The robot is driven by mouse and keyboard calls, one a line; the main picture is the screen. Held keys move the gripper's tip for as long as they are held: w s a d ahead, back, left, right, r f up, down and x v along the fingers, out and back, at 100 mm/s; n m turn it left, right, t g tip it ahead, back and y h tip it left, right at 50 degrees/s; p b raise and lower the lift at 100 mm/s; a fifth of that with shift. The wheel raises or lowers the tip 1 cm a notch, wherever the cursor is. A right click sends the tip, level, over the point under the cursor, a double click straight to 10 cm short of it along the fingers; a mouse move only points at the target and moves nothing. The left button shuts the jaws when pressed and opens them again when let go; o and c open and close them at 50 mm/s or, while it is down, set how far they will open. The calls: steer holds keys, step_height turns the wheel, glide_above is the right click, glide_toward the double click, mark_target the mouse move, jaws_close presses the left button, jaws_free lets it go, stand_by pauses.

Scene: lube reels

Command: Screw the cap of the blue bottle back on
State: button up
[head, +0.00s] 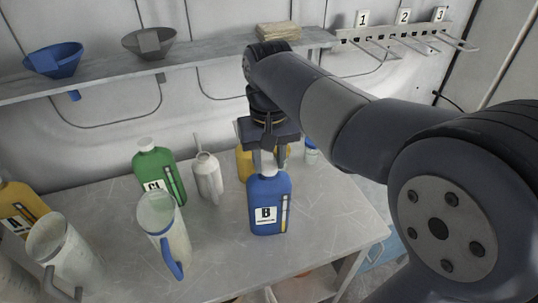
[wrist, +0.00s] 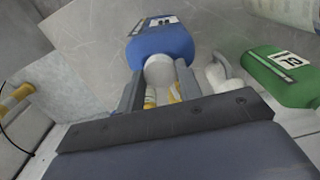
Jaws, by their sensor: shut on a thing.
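The blue bottle (head: 269,205), labelled B, stands upright on the grey table. In the wrist view the blue bottle (wrist: 160,42) lies straight beyond my fingers. My gripper (head: 268,160) points down over the bottle's top. In the wrist view my gripper (wrist: 160,88) is shut on the white cap (wrist: 159,72), with one finger on each side. The cap is in line with the bottle's neck. The neck is hidden, so I cannot tell how far the cap is seated.
A green bottle (head: 158,172), a grey oil can (head: 207,177) and a clear jug (head: 165,232) stand left of the blue bottle. A yellow bottle (head: 243,165) stands close behind it. The shelf (head: 110,82) holds funnels. Bare table lies in front.

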mark_target(269, 165)
steer(key=o, duration=1)
steer(key=shift+o, duration=0.5)
steer(key=shift+o, duration=1.2)
steer(key=shift+r, duration=0.1)
step_height(269, 165, up, 6)
steer(key=p, duration=0.6)
steer(key=shift+f, duration=0.25)
